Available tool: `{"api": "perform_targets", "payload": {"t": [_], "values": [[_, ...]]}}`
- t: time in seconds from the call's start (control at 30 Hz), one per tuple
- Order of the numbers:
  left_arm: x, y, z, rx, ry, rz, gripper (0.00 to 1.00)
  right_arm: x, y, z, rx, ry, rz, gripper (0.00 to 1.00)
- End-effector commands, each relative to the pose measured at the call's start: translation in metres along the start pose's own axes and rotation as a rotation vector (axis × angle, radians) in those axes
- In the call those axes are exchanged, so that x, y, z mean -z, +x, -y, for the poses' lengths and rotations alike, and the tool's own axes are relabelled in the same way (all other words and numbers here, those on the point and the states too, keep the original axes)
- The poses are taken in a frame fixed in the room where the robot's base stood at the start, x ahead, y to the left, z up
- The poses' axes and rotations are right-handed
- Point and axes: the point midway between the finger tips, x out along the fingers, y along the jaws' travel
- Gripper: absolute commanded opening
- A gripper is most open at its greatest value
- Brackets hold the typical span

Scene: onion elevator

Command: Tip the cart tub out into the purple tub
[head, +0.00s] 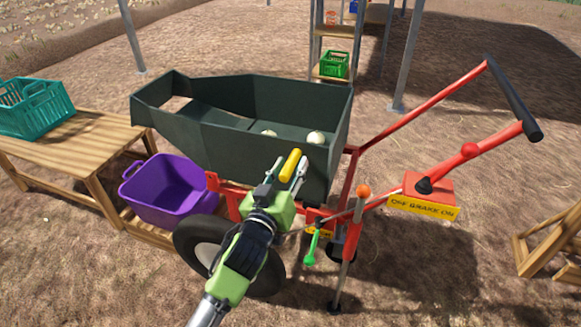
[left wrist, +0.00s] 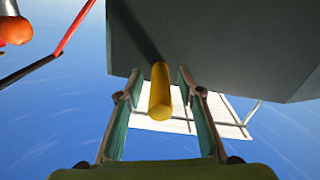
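The dark grey-green cart tub (head: 255,157) sits level on the red cart frame, with two pale onions (head: 316,137) showing inside. A yellow handle (head: 291,165) sticks out from the tub's near side; it also shows in the left wrist view (left wrist: 160,92). The purple tub (head: 160,204) stands upright below and left of the cart tub's left end, and looks empty where I can see in. My left gripper (head: 287,170) is open, with its fingers on either side of the yellow handle. In the left wrist view, gaps show between the handle and both fingers. My right gripper is out of view.
An orange-knobbed lever (head: 363,191), a green-knobbed lever (head: 310,258) and a yellow brake sign (head: 423,208) reading "ON" are right of my left gripper. A wooden bench (head: 75,136) holds a teal crate (head: 38,110). A wheel (head: 190,240) is partly behind my left arm.

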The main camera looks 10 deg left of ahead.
Motion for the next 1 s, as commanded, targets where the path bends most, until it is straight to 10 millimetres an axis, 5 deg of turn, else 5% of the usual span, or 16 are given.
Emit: {"api": "perform_targets", "payload": {"t": [0.43, 0.57, 1.0], "values": [[0.0002, 0.0044, -0.0002, 0.000, 0.000, 0.000, 0.34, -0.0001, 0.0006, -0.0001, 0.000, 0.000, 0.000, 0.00], [0.0002, 0.0043, -0.0001, 0.000, 0.000, 0.000, 0.00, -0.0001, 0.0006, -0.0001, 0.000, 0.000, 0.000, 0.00], [0.0034, 0.0044, 0.0002, 0.000, -0.007, -0.001, 0.00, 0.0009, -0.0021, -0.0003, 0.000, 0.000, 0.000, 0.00]]}}
